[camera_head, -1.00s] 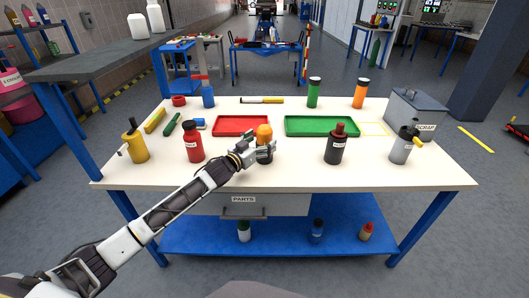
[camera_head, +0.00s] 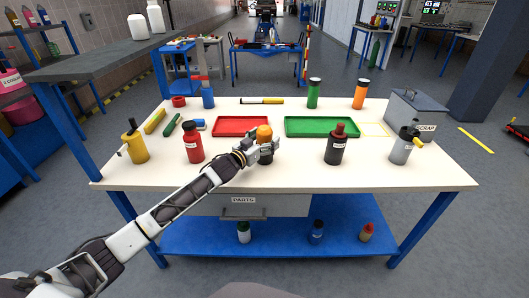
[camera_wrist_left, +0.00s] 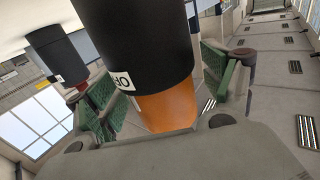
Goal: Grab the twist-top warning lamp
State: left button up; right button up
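The twist-top warning lamp (camera_head: 265,134) stands upright near the middle of the white table, with an orange top and a dark base. In the left wrist view its black base (camera_wrist_left: 133,40), with a white label, and its orange top (camera_wrist_left: 168,107) appear upside down between the fingers. My left gripper (camera_head: 266,149) is around the lamp at its near side. Its green-padded fingers (camera_wrist_left: 165,95) are spread on both sides, with narrow gaps showing beside the orange part, so it looks open. Part of the lamp's base is hidden behind the fingers. My right gripper is not in view.
A red bottle (camera_head: 193,144) stands left of the lamp and a black bottle with a red cap (camera_head: 336,146) stands right. Behind are a red tray (camera_head: 241,134) and a green tray (camera_head: 321,134). A yellow can (camera_head: 135,146) and a grey can (camera_head: 401,150) stand farther out.

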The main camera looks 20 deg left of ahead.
aim_at(265, 126)
pick_arm(q)
jog(key=c, duration=1.5)
jog(key=shift+c, duration=0.2)
jog(key=shift+r, duration=0.95)
notch_tip(265, 126, up, 6)
jog(key=shift+r+p, duration=0.15)
jog(key=shift+p, duration=0.8)
jog(key=shift+r, duration=0.95)
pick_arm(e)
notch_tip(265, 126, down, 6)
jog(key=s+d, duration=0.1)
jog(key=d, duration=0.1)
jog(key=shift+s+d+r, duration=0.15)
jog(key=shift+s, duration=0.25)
